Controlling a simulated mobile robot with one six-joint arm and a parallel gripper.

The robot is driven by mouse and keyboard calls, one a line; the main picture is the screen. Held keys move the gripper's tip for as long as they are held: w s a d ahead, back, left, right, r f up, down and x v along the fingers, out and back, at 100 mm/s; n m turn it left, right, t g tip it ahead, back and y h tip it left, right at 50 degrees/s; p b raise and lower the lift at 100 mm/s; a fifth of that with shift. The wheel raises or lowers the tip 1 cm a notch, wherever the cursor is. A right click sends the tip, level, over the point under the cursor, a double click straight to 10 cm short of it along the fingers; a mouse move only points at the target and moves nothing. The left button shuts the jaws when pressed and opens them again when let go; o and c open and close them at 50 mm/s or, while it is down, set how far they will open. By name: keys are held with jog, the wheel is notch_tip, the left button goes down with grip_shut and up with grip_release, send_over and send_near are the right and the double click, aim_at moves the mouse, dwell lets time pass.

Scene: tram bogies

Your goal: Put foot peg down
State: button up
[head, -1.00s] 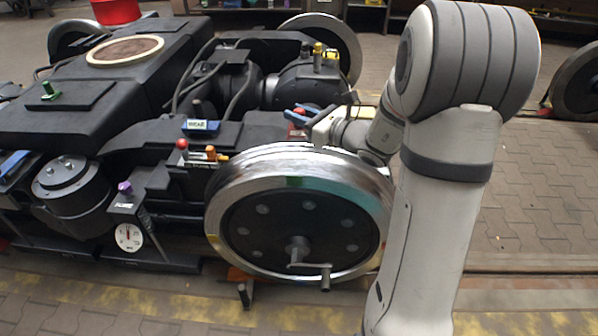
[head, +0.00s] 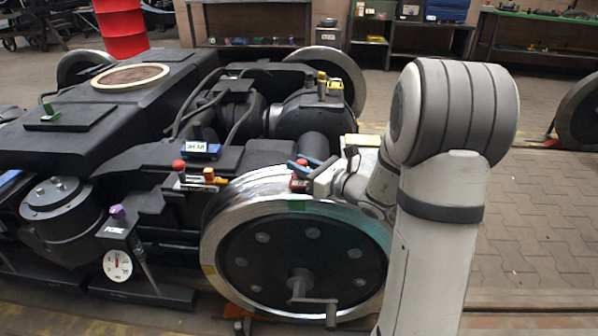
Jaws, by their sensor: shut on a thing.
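My gripper (head: 301,167) shows small, with blue fingers, behind the upper right rim of the near wheel (head: 238,250). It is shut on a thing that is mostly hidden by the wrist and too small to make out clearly. A small red and dark piece (head: 298,184) shows at the fingers, just above the rim. I take it to be the foot peg, but its shape cannot be told. Whether it touches anything beneath is not visible.
The black bogie frame (head: 150,125) fills the left. On it are a red-knobbed lever (head: 179,166), a labelled blue block (head: 200,151) and a dial gauge (head: 118,265). A crank (head: 313,299) juts from the wheel. Paved floor (head: 530,220) is clear at right.

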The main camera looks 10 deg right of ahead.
jog(key=shift+f, duration=0.15)
jog(key=o, duration=1)
jog(key=shift+f, duration=0.15)
